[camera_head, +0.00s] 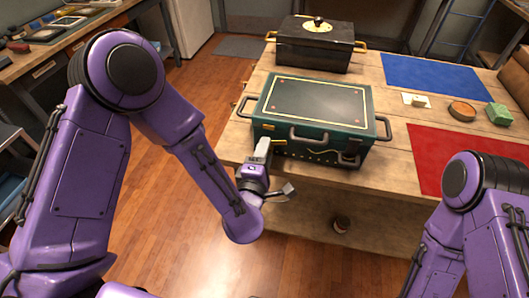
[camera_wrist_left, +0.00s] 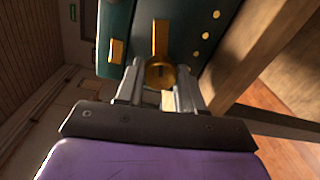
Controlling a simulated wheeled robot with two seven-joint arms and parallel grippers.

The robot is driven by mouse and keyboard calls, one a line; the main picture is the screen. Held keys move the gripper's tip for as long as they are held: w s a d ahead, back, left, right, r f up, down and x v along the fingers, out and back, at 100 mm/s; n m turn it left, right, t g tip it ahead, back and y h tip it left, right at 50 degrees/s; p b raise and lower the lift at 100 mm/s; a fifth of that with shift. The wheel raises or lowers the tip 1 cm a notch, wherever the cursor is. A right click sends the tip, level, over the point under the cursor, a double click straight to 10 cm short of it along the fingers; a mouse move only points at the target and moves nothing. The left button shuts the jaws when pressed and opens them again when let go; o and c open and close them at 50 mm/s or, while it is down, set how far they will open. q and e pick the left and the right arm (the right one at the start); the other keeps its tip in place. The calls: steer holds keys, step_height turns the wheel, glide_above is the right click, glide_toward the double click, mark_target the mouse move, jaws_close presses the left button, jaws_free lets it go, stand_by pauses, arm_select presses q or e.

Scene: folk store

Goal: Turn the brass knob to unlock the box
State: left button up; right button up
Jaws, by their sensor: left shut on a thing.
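The green box (camera_head: 312,103) stands closed on the wooden table, with a dark handle on its front and one on each side. My left gripper (camera_head: 268,147) is at the left part of the box's front. In the left wrist view the brass knob (camera_wrist_left: 160,74) sits between the two fingers of my left gripper (camera_wrist_left: 160,90), which are shut on it. The knob is hidden in the head view. My right arm shows at the lower right, but its gripper is out of view.
A black box (camera_head: 315,50) with brass handles stands behind the green box. A blue mat (camera_head: 437,76) and a red mat (camera_head: 470,160) lie to the right.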

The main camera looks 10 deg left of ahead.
arm_select(q)
steer(key=shift+m, duration=1.5)
steer(key=o, duration=1)
steer(key=shift+o, duration=0.2)
steer(key=s+p, duration=0.2)
steer(key=s, duration=0.8)
steer(key=shift+s+r, duration=0.15)
steer(key=shift+s, duration=0.1)
